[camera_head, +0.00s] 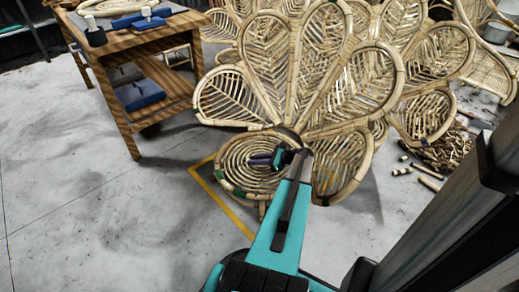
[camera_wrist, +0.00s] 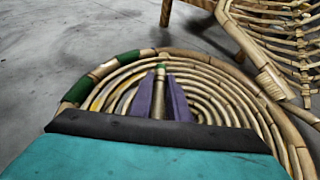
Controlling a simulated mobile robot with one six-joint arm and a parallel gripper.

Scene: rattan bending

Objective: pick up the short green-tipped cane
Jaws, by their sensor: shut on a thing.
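My gripper (camera_head: 260,160) is over the round coiled rattan seat in the head view. In the wrist view, its two purple fingers (camera_wrist: 168,98) are shut on a short pale cane (camera_wrist: 160,84) with a green tip. The cane stands between the fingers, with its green end pointing away from the wrist. Its lower part is hidden by the gripper's dark edge. In the head view I cannot make out the cane clearly. I cannot tell whether the cane touches the seat.
The coiled seat (camera_head: 232,165) has green bands on its rim (camera_wrist: 78,90). Tall petal-shaped rattan chair backs (camera_head: 325,65) stand behind. A wooden workbench (camera_head: 125,85) is at left. Loose cane pieces (camera_head: 428,182) lie on the floor at right. The floor (camera_head: 90,215) at lower left is clear.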

